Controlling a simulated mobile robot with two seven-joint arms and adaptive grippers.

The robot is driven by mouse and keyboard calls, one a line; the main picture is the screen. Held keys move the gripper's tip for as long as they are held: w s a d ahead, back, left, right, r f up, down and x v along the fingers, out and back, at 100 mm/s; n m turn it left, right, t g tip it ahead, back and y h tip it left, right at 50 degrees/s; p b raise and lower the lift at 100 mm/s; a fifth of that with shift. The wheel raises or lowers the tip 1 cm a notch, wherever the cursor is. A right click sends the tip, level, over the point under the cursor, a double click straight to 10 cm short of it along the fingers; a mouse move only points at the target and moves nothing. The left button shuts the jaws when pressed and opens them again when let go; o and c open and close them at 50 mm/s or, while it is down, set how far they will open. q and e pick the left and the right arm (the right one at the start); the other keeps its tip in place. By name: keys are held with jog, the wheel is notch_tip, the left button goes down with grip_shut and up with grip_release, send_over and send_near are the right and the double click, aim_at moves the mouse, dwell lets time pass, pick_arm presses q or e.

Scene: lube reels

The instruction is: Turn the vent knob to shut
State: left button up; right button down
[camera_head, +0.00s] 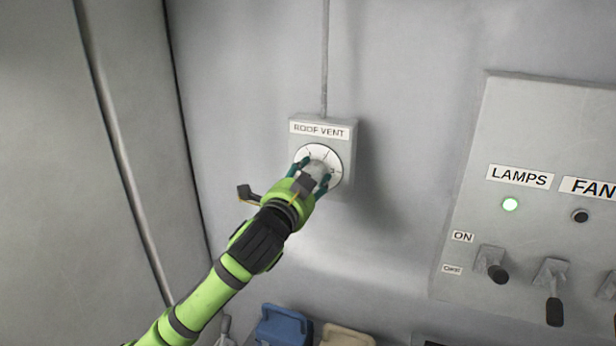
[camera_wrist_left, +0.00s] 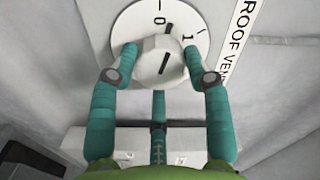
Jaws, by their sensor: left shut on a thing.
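The roof vent box (camera_head: 342,143) is a small grey box on the wall, labelled ROOF VENT, with a round white dial (camera_head: 335,163). The pale vent knob (camera_head: 319,168) sits at the dial's middle. My left gripper (camera_head: 314,174) is shut on the knob, its teal fingers on either side. In the left wrist view the knob (camera_wrist_left: 157,65) shows between the fingertips, and the dial (camera_wrist_left: 137,22) carries the marks 0 and 1. The knob's black line points towards the dial edge between 0 and 1. My right gripper is not in view.
A switch panel (camera_head: 540,130) with LAMPS and FAN labels stands at the right. A blue container (camera_head: 283,325) stands at the bottom. The wall around the vent box is clear.

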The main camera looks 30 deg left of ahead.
pick_arm(q)
jog(key=shift+d+n+p, duration=0.1)
jog(key=shift+n+p, duration=0.25)
jog(key=shift+n, duration=1.25)
jog(key=shift+r, duration=0.2)
jog(key=o, duration=1.1)
jog(key=shift+o, duration=0.3)
jog(key=shift+d, duration=0.1)
